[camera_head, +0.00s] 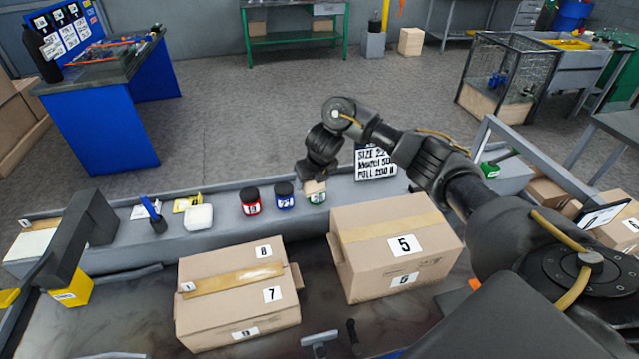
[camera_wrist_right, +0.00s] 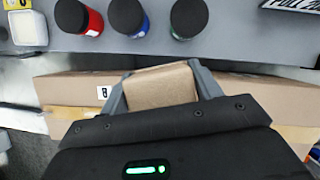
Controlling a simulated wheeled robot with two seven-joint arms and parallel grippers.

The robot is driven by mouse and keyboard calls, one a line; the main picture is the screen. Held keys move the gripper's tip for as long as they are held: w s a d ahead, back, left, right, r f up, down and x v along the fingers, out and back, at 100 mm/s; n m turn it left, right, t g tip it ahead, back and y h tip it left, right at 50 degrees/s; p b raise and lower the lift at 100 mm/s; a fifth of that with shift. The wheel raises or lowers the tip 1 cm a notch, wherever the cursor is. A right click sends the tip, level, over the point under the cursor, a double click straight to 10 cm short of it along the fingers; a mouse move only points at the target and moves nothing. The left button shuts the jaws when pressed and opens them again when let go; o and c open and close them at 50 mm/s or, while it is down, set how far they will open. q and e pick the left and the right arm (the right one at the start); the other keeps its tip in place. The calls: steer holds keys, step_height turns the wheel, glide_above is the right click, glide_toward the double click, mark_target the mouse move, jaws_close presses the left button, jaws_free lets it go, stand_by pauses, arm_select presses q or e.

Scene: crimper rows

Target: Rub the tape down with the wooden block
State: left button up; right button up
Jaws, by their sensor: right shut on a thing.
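My right gripper (camera_head: 315,178) is shut on the wooden block (camera_head: 314,187), a small tan block. In the right wrist view the block (camera_wrist_right: 160,88) sits between the two grey fingers of the gripper (camera_wrist_right: 162,85). My left gripper is not in view.
A red jar (camera_head: 250,201), a blue jar (camera_head: 284,196) and a green jar (camera_head: 316,196) stand on the grey ledge (camera_head: 225,232) behind the boxes. A white tub (camera_head: 198,217) is left of them. A black sign (camera_head: 375,162) stands right of the gripper.

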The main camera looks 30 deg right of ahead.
steer(key=s+a+r+n+g+y, duration=0.1)
steer(key=s+a+r+n+y, duration=0.15)
steer(key=a+n, duration=0.35)
steer(key=s+a+r+n+g+y, duration=0.1)
steer(key=s+a+r+n+y, duration=0.1)
steer(key=a+r+n, duration=0.4)
steer(key=s+a+n+g, duration=0.1)
steer(key=s+n+g, duration=0.4)
steer(key=s+n, duration=0.9)
steer(key=shift+s+a+r+n, duration=0.3)
steer(key=shift+s+a+r, duration=0.1)
steer(key=shift+s, duration=0.35)
